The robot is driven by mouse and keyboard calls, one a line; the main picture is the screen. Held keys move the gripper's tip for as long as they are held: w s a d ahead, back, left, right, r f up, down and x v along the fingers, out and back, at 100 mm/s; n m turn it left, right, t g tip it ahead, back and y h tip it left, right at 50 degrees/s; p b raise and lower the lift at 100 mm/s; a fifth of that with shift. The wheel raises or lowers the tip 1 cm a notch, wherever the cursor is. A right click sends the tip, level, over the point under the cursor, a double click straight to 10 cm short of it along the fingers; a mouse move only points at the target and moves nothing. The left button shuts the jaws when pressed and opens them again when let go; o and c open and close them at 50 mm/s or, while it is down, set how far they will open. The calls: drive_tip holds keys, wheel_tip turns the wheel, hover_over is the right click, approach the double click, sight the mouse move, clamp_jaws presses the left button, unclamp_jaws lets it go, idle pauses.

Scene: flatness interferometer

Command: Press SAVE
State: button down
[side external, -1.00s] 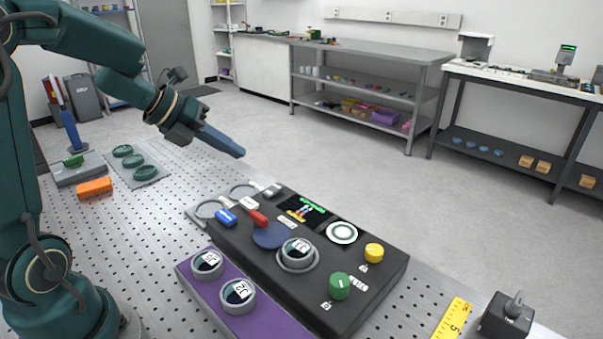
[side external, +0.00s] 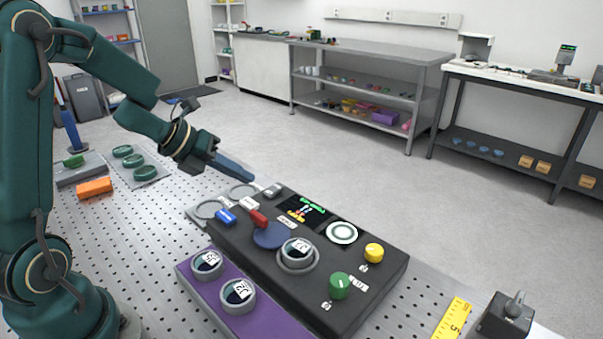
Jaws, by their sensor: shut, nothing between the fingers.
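A black console (side external: 375,280) lies on the perforated metal table. Its small screen (side external: 303,208) shows green text and a coloured pattern. Along its left part are a blue key (side external: 226,216), a white key (side external: 249,204) and a grey piece (side external: 272,190). The lettering is too small to read, so I cannot tell which one is SAVE. A red lever (side external: 258,219) stands by a dark blue disc (side external: 270,236). My gripper (side external: 252,176) is shut and empty, with its blue-grey fingertips above and behind the console's far left corner, apart from it.
The console also carries a round lens mount (side external: 298,254), a ringed white target (side external: 342,232), a yellow knob (side external: 374,252) and a green knob (side external: 340,286). A purple holder (side external: 215,290) with two round pieces sits in front. An orange block (side external: 94,188) lies at left.

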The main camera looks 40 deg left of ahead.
sight(255, 201)
drive_tip(key=shift+f, duration=1.6)
idle(0.8)
drive_tip(key=shift+f, duration=0.4)
drive_tip(key=shift+f, duration=0.45)
idle(0.6)
drive_tip(key=shift+r, duration=0.9)
drive_tip(key=shift+r, duration=2.5)
